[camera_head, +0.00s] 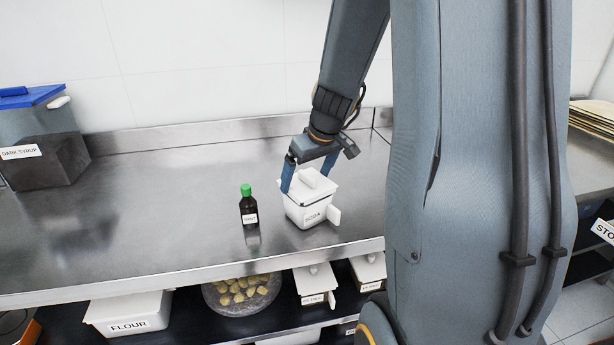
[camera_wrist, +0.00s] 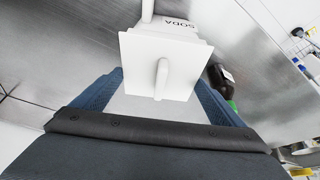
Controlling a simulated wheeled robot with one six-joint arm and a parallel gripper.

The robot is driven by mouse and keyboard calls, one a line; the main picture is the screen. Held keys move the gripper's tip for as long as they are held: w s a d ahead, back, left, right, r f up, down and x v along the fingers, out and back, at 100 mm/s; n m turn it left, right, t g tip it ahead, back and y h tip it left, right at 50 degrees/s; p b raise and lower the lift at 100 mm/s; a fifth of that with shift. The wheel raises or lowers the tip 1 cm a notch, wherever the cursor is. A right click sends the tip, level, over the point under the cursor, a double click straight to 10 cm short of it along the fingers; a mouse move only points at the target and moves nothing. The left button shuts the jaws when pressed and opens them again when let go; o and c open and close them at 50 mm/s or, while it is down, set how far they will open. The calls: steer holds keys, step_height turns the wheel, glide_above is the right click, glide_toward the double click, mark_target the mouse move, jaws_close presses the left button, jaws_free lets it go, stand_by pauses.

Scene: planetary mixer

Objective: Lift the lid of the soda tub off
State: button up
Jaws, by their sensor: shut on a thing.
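The soda tub (camera_head: 308,214) is a white tub labelled SODA, standing upright on the steel counter. Its white lid (camera_head: 322,193) is on top, with a raised bar handle (camera_head: 314,179). In the wrist view the square lid (camera_wrist: 140,62) and its handle (camera_wrist: 162,78) lie ahead of the fingers, with the tub's label (camera_wrist: 180,24) beyond. My gripper (camera_head: 302,182) is over the tub, its blue fingers wide apart at the lid's sides, shut on the lid. I cannot tell any gap between lid and tub.
A dark bottle with a green cap (camera_head: 248,208) stands close to the tub's left. A dark syrup container (camera_head: 40,150) is at the far left. The counter (camera_head: 150,215) between them is clear. A wall (camera_head: 200,60) is behind; a shelf with tubs is below.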

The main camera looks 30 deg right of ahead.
steer(key=shift+r, duration=0.15)
steer(key=shift+r+p, duration=1.45)
steer(key=shift+r, duration=0.4)
